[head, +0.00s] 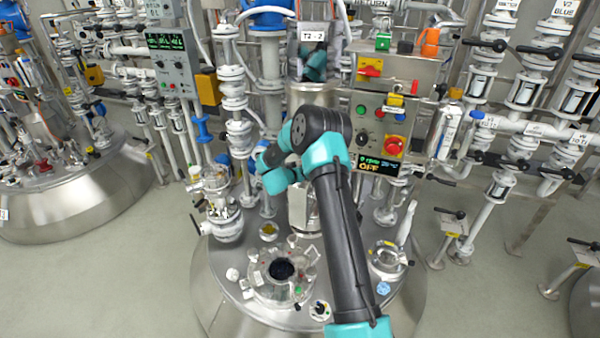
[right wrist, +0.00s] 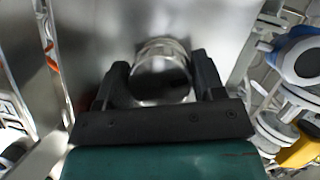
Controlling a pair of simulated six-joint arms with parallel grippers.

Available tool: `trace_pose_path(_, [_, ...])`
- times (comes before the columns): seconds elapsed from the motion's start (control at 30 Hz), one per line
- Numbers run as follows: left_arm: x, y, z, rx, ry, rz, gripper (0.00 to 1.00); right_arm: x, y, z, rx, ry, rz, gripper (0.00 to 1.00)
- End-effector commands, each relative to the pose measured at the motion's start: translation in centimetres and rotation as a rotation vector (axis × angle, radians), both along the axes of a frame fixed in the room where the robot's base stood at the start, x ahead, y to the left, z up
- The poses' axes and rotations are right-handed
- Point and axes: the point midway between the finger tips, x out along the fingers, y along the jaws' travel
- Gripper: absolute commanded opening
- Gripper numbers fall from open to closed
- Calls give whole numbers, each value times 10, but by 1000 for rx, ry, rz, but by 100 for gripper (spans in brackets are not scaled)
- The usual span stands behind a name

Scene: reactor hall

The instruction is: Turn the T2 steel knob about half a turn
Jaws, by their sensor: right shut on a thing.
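The steel knob (right wrist: 160,48) is a round, shiny metal cylinder in the right wrist view, in front of a smooth steel surface. My right gripper (right wrist: 160,72) is shut on it, with one black finger on each side. In the head view my teal and black right arm crosses the middle, and I cannot make out its fingers or the knob there. A T2 label (head: 313,35) is on the steel housing at top centre. The knob's turn angle cannot be read. My left gripper is not in view.
A control panel (head: 385,125) with a red emergency button (head: 393,146) and a display reading OFF stands right of my arm. The vessel lid (head: 235,290) with ports and fittings lies below. White pipes (head: 235,100) and valves crowd the left.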

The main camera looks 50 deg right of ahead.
Motion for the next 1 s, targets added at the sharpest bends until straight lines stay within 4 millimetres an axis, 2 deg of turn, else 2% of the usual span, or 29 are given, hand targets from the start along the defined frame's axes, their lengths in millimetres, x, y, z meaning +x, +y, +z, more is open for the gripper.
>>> trace_pose_path(0.07, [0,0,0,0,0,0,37,0,0,0,0,1,0,39])
trace_pose_path(0.1, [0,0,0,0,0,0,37,0,0,0,0,1,0,64])
trace_pose_path(0.3, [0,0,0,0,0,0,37,0,0,0,0,1,0,82])
trace_pose_path(0.67, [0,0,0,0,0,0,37,0,5,2,-1,0,2,82])
trace_pose_path(0.83, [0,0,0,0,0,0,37,-4,23,9,-1,1,2,82])
trace_pose_path(1.0, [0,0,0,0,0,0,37,-10,51,21,-1,0,4,82])
